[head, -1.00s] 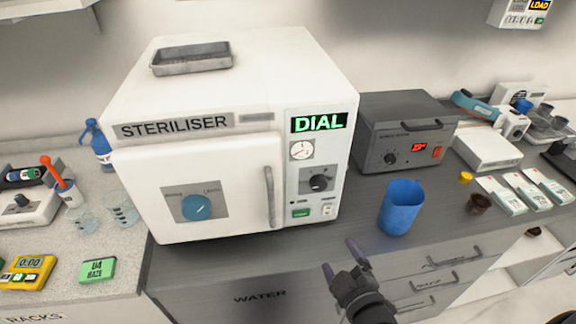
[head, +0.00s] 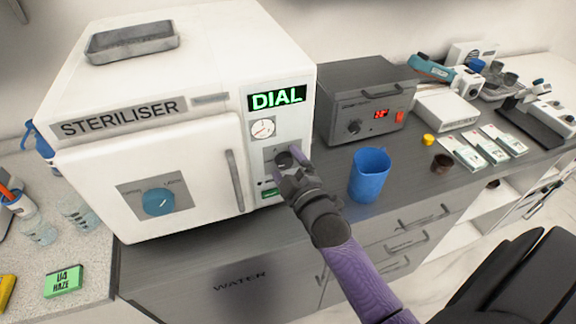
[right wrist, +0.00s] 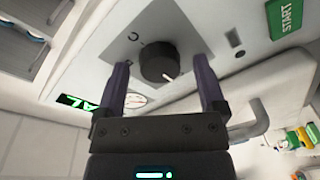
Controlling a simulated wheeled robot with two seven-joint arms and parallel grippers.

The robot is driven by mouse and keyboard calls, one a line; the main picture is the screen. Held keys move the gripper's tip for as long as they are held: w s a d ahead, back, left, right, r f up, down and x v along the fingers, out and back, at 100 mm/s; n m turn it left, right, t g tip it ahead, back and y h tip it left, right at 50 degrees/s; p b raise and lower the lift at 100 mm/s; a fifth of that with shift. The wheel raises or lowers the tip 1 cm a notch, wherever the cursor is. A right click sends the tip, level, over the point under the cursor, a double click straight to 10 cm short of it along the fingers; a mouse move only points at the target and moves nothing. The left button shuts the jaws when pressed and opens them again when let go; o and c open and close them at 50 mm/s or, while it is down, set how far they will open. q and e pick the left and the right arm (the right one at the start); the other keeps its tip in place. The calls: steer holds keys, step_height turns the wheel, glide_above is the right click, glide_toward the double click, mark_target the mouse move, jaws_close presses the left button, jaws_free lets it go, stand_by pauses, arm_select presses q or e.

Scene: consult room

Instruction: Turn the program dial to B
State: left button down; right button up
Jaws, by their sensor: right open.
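The white steriliser (head: 90,200) stands on the counter at the left, with a lit green DIAL display (head: 277,98) on its right panel. The black program dial (head: 284,158) sits on a grey plate below the gauge; it also shows in the right wrist view (right wrist: 158,62), with a pale pointer mark. My right gripper (head: 288,163) is at the panel in the head view. In the right wrist view its open fingers (right wrist: 162,82) stand on either side of the dial, with gaps visible. The gripper partly hides the dial's plate in the head view. My left gripper is not in view.
A blue cup (head: 369,176) stands on the counter just right of my right arm. A grey heating unit (head: 350,105) with a red display is behind it. The steriliser door handle (head: 235,180) is close to the left of my gripper.

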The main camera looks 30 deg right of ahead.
steer(key=c, duration=0.9)
jaws_close()
